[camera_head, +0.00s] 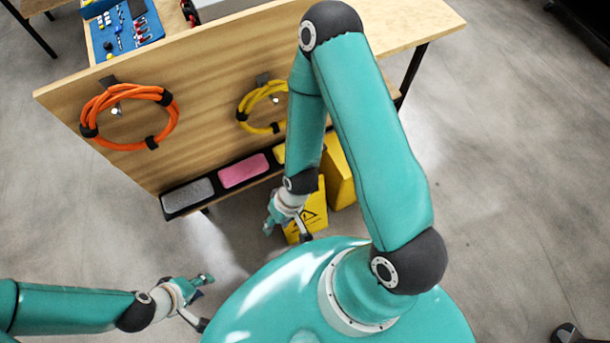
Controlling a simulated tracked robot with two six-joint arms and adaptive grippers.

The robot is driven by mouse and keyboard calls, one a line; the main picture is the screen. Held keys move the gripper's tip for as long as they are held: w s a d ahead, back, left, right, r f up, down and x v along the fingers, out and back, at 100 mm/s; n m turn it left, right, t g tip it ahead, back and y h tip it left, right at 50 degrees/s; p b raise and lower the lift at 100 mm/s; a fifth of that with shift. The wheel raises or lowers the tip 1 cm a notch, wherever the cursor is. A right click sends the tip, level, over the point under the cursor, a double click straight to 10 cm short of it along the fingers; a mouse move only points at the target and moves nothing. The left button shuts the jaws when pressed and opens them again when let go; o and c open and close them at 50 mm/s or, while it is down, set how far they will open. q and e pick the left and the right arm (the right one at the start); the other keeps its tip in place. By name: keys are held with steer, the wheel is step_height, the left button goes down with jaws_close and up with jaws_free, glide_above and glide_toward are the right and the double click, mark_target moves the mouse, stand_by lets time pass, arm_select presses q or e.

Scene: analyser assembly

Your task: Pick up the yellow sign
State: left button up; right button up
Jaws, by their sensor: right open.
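The yellow sign (312,213) with a black warning triangle stands on the floor below the wooden board, partly hidden by my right arm and gripper. My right gripper (286,231) is open at the left edge of the sign, its fingers pointing down; I cannot tell whether they touch it. My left gripper (206,300) is at the lower left, well away from the sign, and seems to hold nothing; its finger gap is hard to judge.
A yellow box-like object (338,172) stands behind the sign. The wooden board (205,90) carries an orange cable coil (82,127) and a yellow cable coil (243,110). A black tray (172,211) with grey and pink blocks runs along its lower edge. The floor at left is clear.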

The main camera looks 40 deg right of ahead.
steer(key=shift+d, duration=0.25)
steer(key=shift+o, duration=1)
steer(key=shift+w+f, duration=0.2)
steer(key=w+d+f+n+t+h+b, duration=0.1)
steer(key=w+d+f+n+b, duration=0.45)
steer(key=d+n+b, duration=0.35)
steer(key=w+d+f+n+t+h+b, duration=0.1)
steer(key=w+d+f+n+b, duration=0.45)
steer(key=d, duration=0.55)
steer(key=shift+n, duration=0.75)
steer(key=b+x, duration=0.3)
steer(key=s+b+x, duration=0.1)
steer(key=b+x, duration=0.2)
steer(key=x, duration=0.1)
steer(key=b+x, duration=0.3)
steer(key=x, duration=0.1)
steer(key=shift+s+a+f+b, duration=0.15)
steer(key=shift+s+f+b, duration=0.05)
steer(key=shift+f+b, duration=0.15)
steer(key=b+x, duration=0.4)
steer(key=x, duration=0.1)
steer(key=shift+s+f, duration=0.1)
steer(key=shift+s, duration=0.05)
steer(key=shift+f+b, duration=0.3)
steer(key=shift+b, duration=0.15)
